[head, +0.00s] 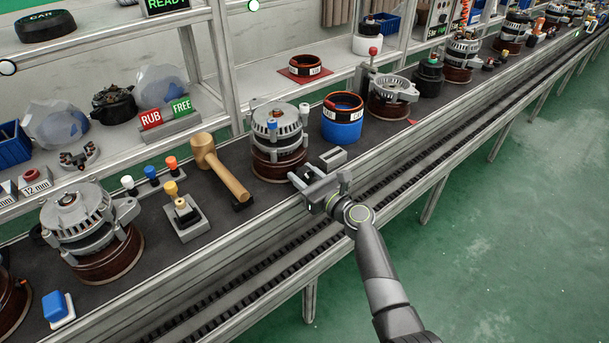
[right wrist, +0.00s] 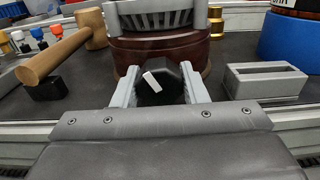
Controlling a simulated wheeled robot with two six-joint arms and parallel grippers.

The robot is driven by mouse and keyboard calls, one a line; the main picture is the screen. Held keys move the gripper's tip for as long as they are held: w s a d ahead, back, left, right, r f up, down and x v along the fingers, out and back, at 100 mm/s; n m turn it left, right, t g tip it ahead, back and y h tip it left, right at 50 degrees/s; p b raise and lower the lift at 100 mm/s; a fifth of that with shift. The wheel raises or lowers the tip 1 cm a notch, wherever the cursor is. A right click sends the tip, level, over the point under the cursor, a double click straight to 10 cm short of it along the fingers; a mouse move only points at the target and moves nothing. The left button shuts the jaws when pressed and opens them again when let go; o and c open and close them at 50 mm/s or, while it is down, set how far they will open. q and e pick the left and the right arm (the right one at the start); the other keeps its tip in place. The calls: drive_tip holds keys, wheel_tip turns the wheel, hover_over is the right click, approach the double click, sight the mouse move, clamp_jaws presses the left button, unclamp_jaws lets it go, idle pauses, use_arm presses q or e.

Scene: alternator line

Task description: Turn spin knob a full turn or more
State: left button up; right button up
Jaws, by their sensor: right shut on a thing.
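The spin knob (right wrist: 158,86) is black with a white mark that sits tilted in the right wrist view. It stands at the front of the brown-red base of an alternator (right wrist: 165,45). My right gripper (right wrist: 158,92) is shut on the knob, with one pale finger on each side. In the head view, my right gripper (head: 308,175) reaches the front of the same alternator (head: 277,135) and largely hides the knob. My left gripper is not in view.
A wooden mallet (head: 219,165) lies left of the alternator. A grey slotted block (head: 333,158) and a blue container (head: 342,125) stand close on the right. A yellow-topped switch (head: 183,212) is further left. The conveyor's front rail runs below my gripper.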

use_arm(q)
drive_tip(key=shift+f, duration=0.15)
use_arm(e)
drive_tip(key=shift+f+n, duration=0.1)
drive_tip(key=shift+n, duration=0.2)
drive_tip(key=n+b, duration=0.1)
drive_tip(key=n, duration=0.1)
drive_tip(key=shift+n, duration=0.3)
drive_tip(key=n+b, duration=0.1)
drive_tip(key=n, duration=0.2)
drive_tip(key=shift+n+b, duration=0.35)
drive_tip(key=shift+n, duration=0.05)
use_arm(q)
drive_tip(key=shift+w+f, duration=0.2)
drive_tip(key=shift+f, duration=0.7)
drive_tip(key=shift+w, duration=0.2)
use_arm(e)
drive_tip(key=o, duration=0.6)
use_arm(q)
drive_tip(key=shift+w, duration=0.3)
use_arm(e)
drive_tip(key=o, duration=0.4)
drive_tip(key=shift+d, duration=0.1)
drive_tip(key=shift+c, duration=0.2)
